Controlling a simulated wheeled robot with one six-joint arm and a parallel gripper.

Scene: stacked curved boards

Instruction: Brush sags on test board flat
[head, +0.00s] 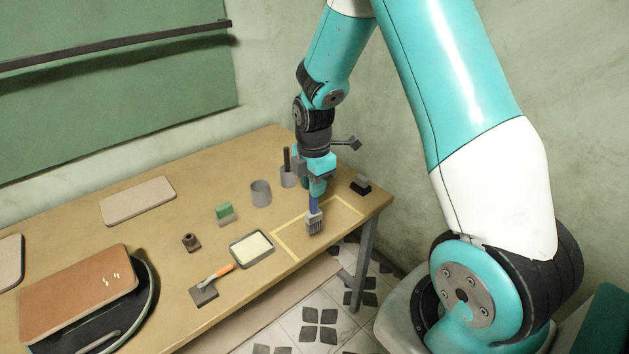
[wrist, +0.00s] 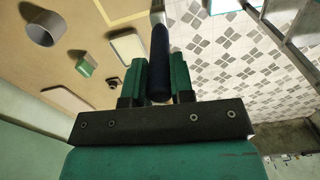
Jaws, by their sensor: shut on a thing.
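My gripper (head: 317,189) is shut on the blue handle of a brush (head: 314,224), above the yellow-taped rectangle at the table's right end. The brush hangs upright, with its grey bristle head down; I cannot tell whether it touches the table. In the wrist view the blue handle (wrist: 160,55) sits between the green fingers (wrist: 158,82). A reddish-brown board (head: 70,298) with a few small pale marks, likely the test board with sags, lies on a round dark stand (head: 147,300) at the front left, far from my gripper. The board is not seen in the wrist view.
Between brush and board stand a tray with cream filling (head: 252,249), an orange-handled scraper (head: 208,288), a small brown item (head: 191,242), a green block (head: 224,213) and a grey cup (head: 261,193). A beige board (head: 138,200) lies behind. A dark block (head: 360,185) is at right.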

